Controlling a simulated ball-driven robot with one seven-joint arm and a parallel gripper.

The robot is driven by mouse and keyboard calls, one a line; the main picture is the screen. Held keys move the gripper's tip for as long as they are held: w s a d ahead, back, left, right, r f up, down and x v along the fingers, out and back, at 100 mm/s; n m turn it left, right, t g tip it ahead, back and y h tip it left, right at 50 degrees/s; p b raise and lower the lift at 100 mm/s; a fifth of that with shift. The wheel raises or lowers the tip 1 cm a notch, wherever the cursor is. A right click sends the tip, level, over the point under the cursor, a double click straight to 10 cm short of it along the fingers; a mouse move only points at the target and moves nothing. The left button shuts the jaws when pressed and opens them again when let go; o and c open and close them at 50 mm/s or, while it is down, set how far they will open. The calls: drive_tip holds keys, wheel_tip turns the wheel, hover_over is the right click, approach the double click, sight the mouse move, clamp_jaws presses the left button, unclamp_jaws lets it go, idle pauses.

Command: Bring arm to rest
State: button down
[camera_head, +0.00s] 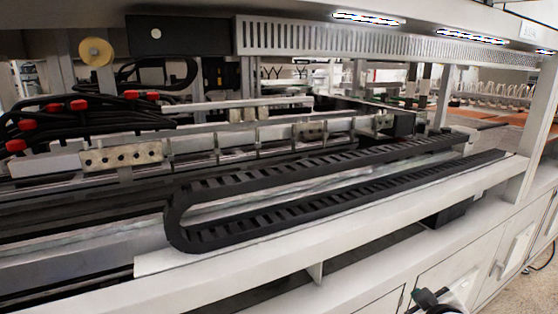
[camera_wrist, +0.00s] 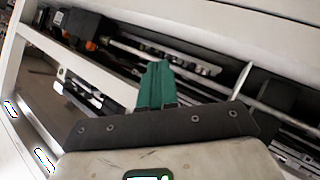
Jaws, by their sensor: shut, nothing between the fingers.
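My gripper (camera_wrist: 157,68) shows in the wrist view as green fingers pressed together, with nothing between them. It is in front of the machine frame and points toward its rails and dark parts. No object is held. In the head view, a small dark and white piece at the bottom edge, right of centre, may be part of my arm; the gripper itself cannot be made out there.
A white machine frame beam (camera_head: 330,225) runs across the head view. A black cable chain (camera_head: 320,195) lies behind it. Red-tipped black cables (camera_head: 75,110) are at the left. White cabinets (camera_head: 460,275) stand below the beam. Bare floor (camera_head: 535,285) shows at the lower right.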

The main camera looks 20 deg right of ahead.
drive_tip(key=s+a+f+g+y, duration=0.45)
drive_tip(key=s+a+f, duration=0.35)
drive_tip(key=a+f, duration=0.4)
drive_tip(key=s+a+f+g+y, duration=0.1)
drive_tip(key=s+a+f+g, duration=0.1)
drive_tip(key=s, duration=0.4)
drive_tip(key=s+a+f+m+g+y, duration=0.1)
drive_tip(key=s+a+f+g, duration=0.1)
drive_tip(key=s+a+f, duration=0.3)
drive_tip(key=shift+s+a+f+y, duration=0.25)
drive_tip(key=shift+s+f+y, duration=0.1)
drive_tip(key=shift+s, duration=0.65)
